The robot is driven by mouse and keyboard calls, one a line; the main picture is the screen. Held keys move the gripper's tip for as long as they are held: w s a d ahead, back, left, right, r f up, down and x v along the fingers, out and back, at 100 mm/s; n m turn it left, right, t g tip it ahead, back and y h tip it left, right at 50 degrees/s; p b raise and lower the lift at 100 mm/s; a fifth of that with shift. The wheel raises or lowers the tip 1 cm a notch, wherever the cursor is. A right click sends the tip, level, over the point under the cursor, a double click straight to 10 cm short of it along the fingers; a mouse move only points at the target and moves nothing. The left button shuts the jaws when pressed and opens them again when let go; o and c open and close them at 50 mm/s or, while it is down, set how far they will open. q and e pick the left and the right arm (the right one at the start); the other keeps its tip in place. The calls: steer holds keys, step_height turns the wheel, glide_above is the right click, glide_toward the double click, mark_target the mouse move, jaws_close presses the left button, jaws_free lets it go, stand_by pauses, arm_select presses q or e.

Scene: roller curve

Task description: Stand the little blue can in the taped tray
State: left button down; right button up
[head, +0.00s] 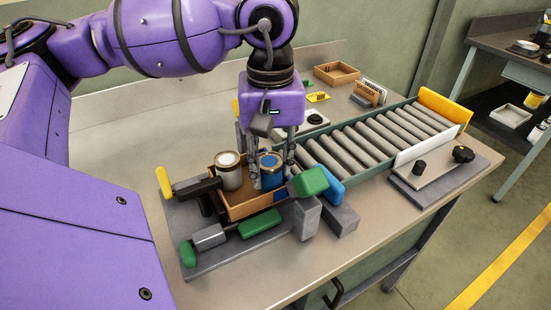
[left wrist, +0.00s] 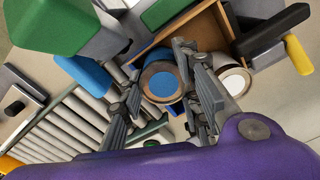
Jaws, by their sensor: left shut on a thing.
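The little blue can (head: 270,172) stands upright between the fingers of my left gripper (head: 272,178), which is shut on it. It also shows from above in the left wrist view (left wrist: 160,82). The can is within the outline of a brown tray (head: 256,206) with a blue patch on its side, which looks like the taped tray. The can's base is hidden, so I cannot tell whether it touches the tray floor. A grey can with a white top (head: 229,172) stands beside it in the same tray, also visible in the wrist view (left wrist: 232,80). My right gripper is out of view.
Clamps with green (head: 260,223), blue (head: 328,183) and yellow (head: 164,182) parts crowd around the tray. A roller conveyor (head: 372,142) runs to the back right. Another brown tray (head: 336,74) sits at the back. The bench is clear at the back left.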

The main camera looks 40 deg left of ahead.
mark_target(271, 160)
arm_select(q)
steer(key=shift+f, duration=0.5)
steer(key=shift+f, duration=0.15)
steer(key=c, duration=1.3)
jaws_free()
step_height(271, 160, up, 12)
steer(key=shift+r+p, duration=0.15)
steer(key=shift+p, duration=0.25)
